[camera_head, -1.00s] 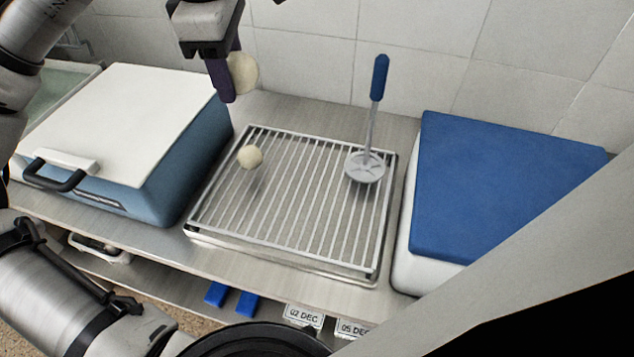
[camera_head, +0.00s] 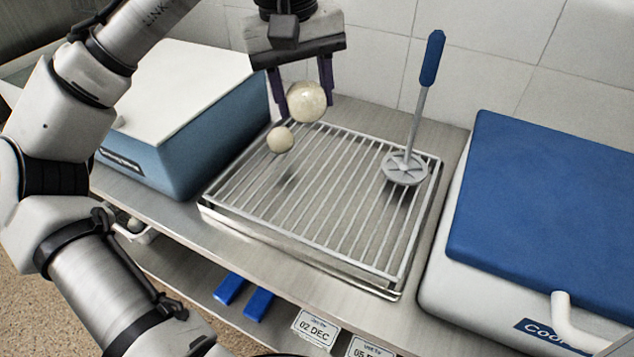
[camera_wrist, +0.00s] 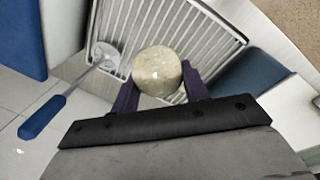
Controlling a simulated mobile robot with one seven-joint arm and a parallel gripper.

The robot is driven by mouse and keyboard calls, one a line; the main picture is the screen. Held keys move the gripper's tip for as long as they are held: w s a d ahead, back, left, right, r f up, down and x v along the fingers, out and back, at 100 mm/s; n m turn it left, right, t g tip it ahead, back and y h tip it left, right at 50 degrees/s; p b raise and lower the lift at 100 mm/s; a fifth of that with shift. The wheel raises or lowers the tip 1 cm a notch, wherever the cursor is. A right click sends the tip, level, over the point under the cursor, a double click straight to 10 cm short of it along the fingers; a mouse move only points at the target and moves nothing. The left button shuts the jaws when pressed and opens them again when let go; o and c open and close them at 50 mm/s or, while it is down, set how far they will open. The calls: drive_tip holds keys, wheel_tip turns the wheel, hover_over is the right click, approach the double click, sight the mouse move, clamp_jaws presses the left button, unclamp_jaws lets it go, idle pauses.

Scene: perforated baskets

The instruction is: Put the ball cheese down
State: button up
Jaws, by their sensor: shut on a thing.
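My gripper (camera_head: 304,88) is shut on a pale, round ball cheese (camera_head: 306,101), with one dark finger on each side of it. It holds the cheese above the back left part of a metal wire rack (camera_head: 330,262). In the wrist view, the cheese (camera_wrist: 158,72) sits between the fingertips (camera_wrist: 158,88), with the rack bars (camera_wrist: 150,25) behind it. A smaller pale ball (camera_head: 280,139) shows at the rack's left side, just below the held cheese in the picture. I cannot tell whether it touches the bars.
A skimmer-like tool with a blue handle (camera_head: 432,58) stands at the rack's back right. A blue box with a white lid (camera_head: 190,80) is left, a cooler with a blue lid (camera_head: 550,190) right. A tiled wall (camera_head: 480,50) is behind. The rack's middle and front are clear.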

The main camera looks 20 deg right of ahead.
sight(310, 199)
wheel_tip(310, 199, down, 18)
drive_tip(key=shift+r, duration=0.1)
idle(0.5)
drive_tip(key=o, duration=1)
drive_tip(key=r, duration=0.4)
drive_tip(key=a+r, duration=0.1)
drive_tip(key=r, duration=0.7)
drive_tip(key=shift+a, duration=0.25)
